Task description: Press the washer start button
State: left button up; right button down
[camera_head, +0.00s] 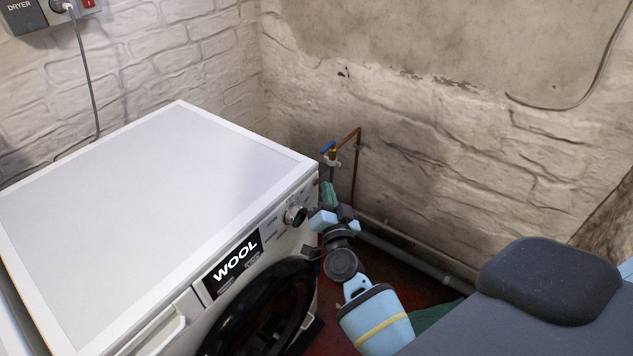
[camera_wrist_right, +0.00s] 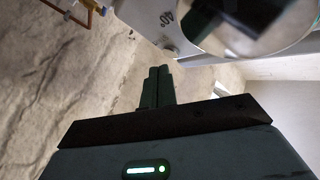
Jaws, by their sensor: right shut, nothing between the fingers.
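The white washer (camera_head: 150,190) fills the left of the head view. Its front panel carries a "WOOL" display (camera_head: 236,262) and a round silver knob (camera_head: 296,215) near the right corner. The knob (camera_wrist_right: 265,40) looms large at top right. Contact cannot be told. My left gripper is out of view.
A copper pipe with a blue-handled tap (camera_head: 328,147) stands behind the washer's right corner, close to my right gripper. A grey pipe (camera_head: 415,262) runs low along the brick wall. The dark round door (camera_head: 262,318) is below the panel.

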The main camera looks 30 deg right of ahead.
jog(key=shift+w+r, duration=0.1)
jog(key=shift+w, duration=0.05)
jog(key=shift+w+a, duration=0.15)
jog(key=shift+w, duration=0.1)
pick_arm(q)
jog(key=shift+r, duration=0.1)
pick_arm(e)
jog(key=shift+w+a, duration=0.1)
jog(key=shift+w, duration=0.2)
dwell(0.5)
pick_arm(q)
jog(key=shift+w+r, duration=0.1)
pick_arm(e)
jog(key=shift+s, duration=0.15)
pick_arm(q)
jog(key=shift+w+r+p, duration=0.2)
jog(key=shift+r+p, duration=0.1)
jog(key=shift+p, duration=0.05)
pick_arm(e)
jog(key=shift+s+d, duration=0.25)
jog(key=shift+s, duration=0.35)
jog(key=shift+s, duration=0.1)
